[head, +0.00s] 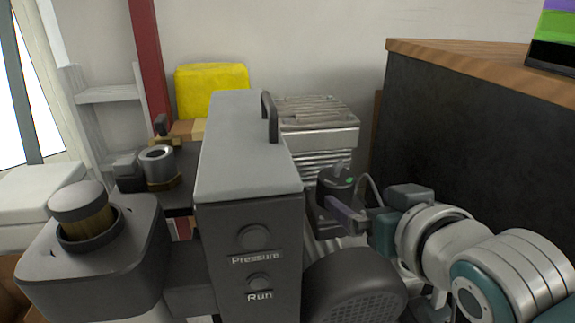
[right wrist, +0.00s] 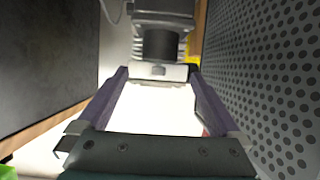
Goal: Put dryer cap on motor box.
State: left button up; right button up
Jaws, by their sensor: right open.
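A grey box labelled Pressure and Run (head: 250,205) stands mid-picture in the head view, with a flat bare top and a dark handle; I take it to be the motor box. My right gripper (head: 340,212) is beside this piece, coming from the right. In the right wrist view its purple fingers (right wrist: 158,74) are apart with nothing clearly held, and a dark cylinder (right wrist: 158,45) lies just beyond the fingertips. My left gripper is out of view.
A dark round perforated cover (head: 355,287) is below my right gripper. A dark cabinet with a wooden top (head: 470,130) bounds the right. A finned metal unit (head: 318,135) and a yellow box (head: 212,90) stand behind. A grey-topped brass filter (head: 85,215) is at left.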

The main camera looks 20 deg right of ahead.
jog(key=s+a+n+g+y, duration=0.1)
jog(key=s+a+g, duration=0.1)
jog(key=s, duration=0.5)
jog(key=s+a+f+n+g+y, duration=0.1)
jog(key=s+a+n+g, duration=0.1)
jog(key=s+g, duration=0.2)
jog(key=s+a+f+n+g+y, duration=0.1)
jog(key=s+a+g, duration=0.1)
jog(key=s, duration=0.8)
jog(key=shift+s+a+f+g, duration=0.25)
jog(key=shift+s+a+g, duration=0.15)
jog(key=shift+g, duration=0.4)
